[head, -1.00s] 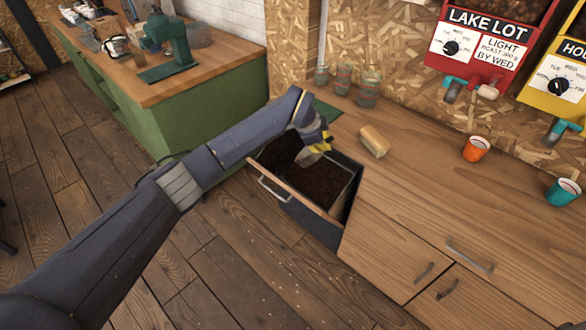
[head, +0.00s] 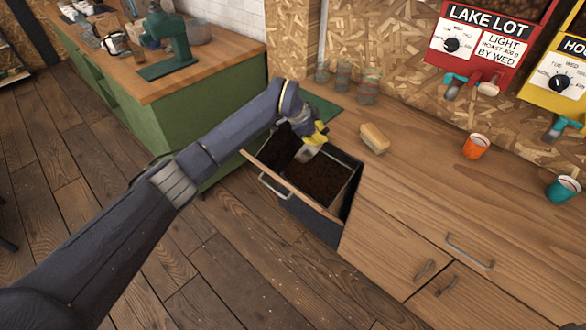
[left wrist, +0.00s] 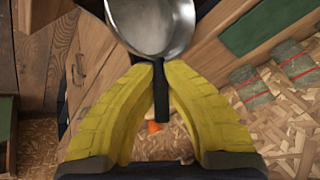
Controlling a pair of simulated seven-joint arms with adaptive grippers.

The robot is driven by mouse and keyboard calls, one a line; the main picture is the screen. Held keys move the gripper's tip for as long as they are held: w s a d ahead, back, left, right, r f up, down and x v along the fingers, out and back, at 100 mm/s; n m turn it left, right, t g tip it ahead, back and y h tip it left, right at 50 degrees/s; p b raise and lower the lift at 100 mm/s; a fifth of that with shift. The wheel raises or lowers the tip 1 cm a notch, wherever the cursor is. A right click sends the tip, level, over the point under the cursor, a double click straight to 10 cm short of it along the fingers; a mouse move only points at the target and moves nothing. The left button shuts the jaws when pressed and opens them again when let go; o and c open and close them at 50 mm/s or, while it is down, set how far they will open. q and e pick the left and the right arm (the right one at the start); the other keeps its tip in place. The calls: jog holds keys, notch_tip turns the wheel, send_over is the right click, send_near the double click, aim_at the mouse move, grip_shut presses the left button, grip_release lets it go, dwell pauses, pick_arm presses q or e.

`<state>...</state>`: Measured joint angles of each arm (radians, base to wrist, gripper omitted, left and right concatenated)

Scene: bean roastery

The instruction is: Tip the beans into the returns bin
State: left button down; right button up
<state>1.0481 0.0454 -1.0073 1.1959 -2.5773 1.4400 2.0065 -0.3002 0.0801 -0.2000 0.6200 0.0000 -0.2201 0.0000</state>
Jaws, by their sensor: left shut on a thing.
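My left gripper (head: 316,137) is shut on the black handle (left wrist: 160,92) of a metal scoop (head: 306,153). In the left wrist view the scoop's bowl (left wrist: 150,22) shows bare grey metal inside, with no beans in the part that shows. The scoop hangs over an open drawer (head: 328,213), near the divider between its two compartments. Dark brown beans or grounds (head: 318,182) fill the nearer compartment; the farther one also looks dark inside, partly hidden by my arm. No label shows which is the returns bin. My right gripper is not in view.
A wooden block or brush (head: 374,139) lies on the counter (head: 420,190) right of the drawer. An orange cup (head: 476,147) and a teal cup (head: 563,190) stand farther right. Several glass jars (head: 368,88) and a green mat (head: 322,108) are behind. Red and yellow dispensers hang on the wall.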

pick_arm(q)
jog(key=shift+w+a+r+h+p, duration=0.3)
jog(key=shift+a+h+p, duration=0.1)
jog(key=shift+a+p, duration=0.15)
